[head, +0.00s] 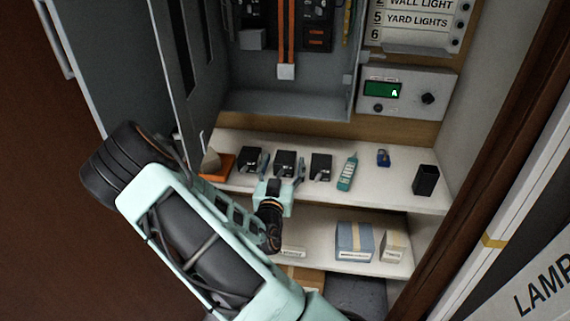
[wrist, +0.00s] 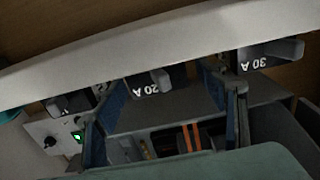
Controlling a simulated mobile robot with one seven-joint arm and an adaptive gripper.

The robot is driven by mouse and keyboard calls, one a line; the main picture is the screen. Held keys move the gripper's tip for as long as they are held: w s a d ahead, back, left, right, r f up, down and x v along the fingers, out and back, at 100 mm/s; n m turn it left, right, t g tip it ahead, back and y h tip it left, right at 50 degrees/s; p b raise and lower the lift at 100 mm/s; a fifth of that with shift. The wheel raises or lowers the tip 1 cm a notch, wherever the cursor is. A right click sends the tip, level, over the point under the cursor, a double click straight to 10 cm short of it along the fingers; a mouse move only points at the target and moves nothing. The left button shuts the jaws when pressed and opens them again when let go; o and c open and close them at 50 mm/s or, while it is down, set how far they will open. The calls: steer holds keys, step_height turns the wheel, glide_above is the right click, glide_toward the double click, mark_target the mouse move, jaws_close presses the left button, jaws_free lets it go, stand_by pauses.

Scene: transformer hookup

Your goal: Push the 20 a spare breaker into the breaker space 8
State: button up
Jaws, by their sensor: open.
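The 20 A spare breaker (head: 286,159) is the middle of three black breakers on the upper shelf. Its "20 A" label shows upside down in the wrist view (wrist: 152,84). My gripper (head: 284,174) is open, with one finger on each side of this breaker; in the wrist view its fingers (wrist: 165,98) stand apart around it. I cannot tell whether either finger touches it. The breaker panel (head: 315,38) is at the top, with dark breakers and orange bars. Its upper part is cut off, and I cannot make out breaker space 8.
The 30 A breaker (wrist: 270,55) and another breaker (head: 320,167) flank the middle one closely. A teal tester (head: 347,173), a small blue item (head: 383,157) and a black cup (head: 425,180) stand to the right. A meter box (head: 405,92) hangs above.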

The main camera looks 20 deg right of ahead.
steer(key=shift+w+d, duration=0.35)
steer(key=shift+w, duration=0.15)
steer(key=c, duration=1.3)
steer(key=shift+r, duration=0.1)
steer(key=shift+r, duration=0.55)
step_height(320, 180, up, 2)
steer(key=shift+s+r+p, duration=0.1)
steer(key=shift+r+p, duration=0.1)
steer(key=shift+p, duration=0.25)
steer(key=s+a+r+p, duration=0.3)
steer(key=s+a+r, duration=0.1)
steer(key=s+r, duration=0.3)
step_height(320, 180, up, 10)
steer(key=p, duration=1.2)
glide_above(284, 160)
steer(key=s, duration=0.4)
steer(key=w+d+r, duration=0.2)
steer(key=d+r, duration=0.1)
steer(key=r, duration=0.3)
steer(key=w+d+r+p, duration=0.1)
steer(key=d+r, duration=0.3)
steer(key=r, duration=0.2)
steer(key=shift+w+r+p, duration=0.15)
steer(key=shift+w+p, duration=0.15)
steer(key=shift+w, duration=0.1)
